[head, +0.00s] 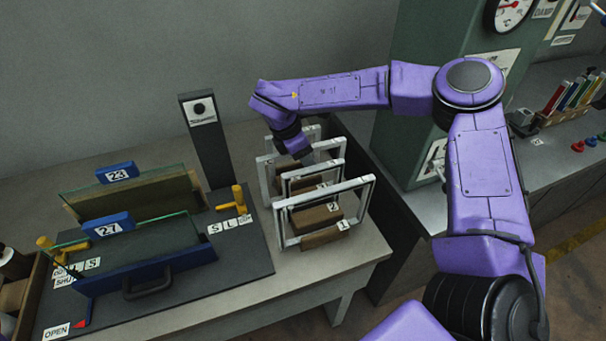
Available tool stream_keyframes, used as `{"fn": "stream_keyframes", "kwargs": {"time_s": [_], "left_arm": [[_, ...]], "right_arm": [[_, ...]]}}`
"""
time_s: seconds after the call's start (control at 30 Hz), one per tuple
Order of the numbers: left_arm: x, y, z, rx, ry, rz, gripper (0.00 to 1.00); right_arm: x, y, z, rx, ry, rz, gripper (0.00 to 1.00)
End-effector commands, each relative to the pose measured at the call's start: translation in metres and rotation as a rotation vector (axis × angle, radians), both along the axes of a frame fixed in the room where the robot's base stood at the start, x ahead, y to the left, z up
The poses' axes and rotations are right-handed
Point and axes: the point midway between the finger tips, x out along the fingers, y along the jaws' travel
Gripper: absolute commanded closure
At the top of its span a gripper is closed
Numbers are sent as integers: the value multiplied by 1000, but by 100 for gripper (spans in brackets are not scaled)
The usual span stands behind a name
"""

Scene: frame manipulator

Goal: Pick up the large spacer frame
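Several pale metal spacer frames stand upright, one behind another, in brown blocks on the table. The nearest frame (325,191) looks large and stands by label 1 (343,225). A smaller frame (297,174) is behind it, by label 2 (333,207). Another wide frame (263,178) stands behind that, and part of one more shows at the back. My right gripper (307,156) points down among the rear frames, close to their top bars. Its fingers are small and dark, and I cannot tell whether they are open or touch a frame. My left gripper is out of view.
A dark fixture (150,285) with glass panes tagged 23 and 27, yellow clamps and a black post (207,140) stands left of the frames. A green cabinet (435,60) with a gauge stands at right. Bare table (335,262) lies in front of the frames.

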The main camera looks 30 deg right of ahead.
Motion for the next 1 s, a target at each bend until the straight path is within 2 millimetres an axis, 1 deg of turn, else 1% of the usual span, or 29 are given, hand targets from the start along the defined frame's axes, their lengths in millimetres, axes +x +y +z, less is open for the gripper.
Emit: {"fn": "stream_keyframes", "kwargs": {"time_s": [0.13,0.43,0.47,0.5,0.57,0.6,0.87,0.93,1.0], "left_arm": [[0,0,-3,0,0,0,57],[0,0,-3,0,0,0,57],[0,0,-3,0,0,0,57],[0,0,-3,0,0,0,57],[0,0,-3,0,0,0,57],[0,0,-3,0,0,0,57],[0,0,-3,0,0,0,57],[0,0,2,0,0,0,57],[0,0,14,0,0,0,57]], "right_arm": [[0,0,-2,0,0,0,53],[0,0,-2,0,0,0,53],[0,0,-2,0,0,0,60],[0,0,-2,0,0,0,73],[0,0,-2,0,0,0,92],[0,0,-2,0,0,0,100],[0,0,-1,0,0,0,100],[0,0,3,0,0,0,100],[0,0,11,0,1,0,100]]}}
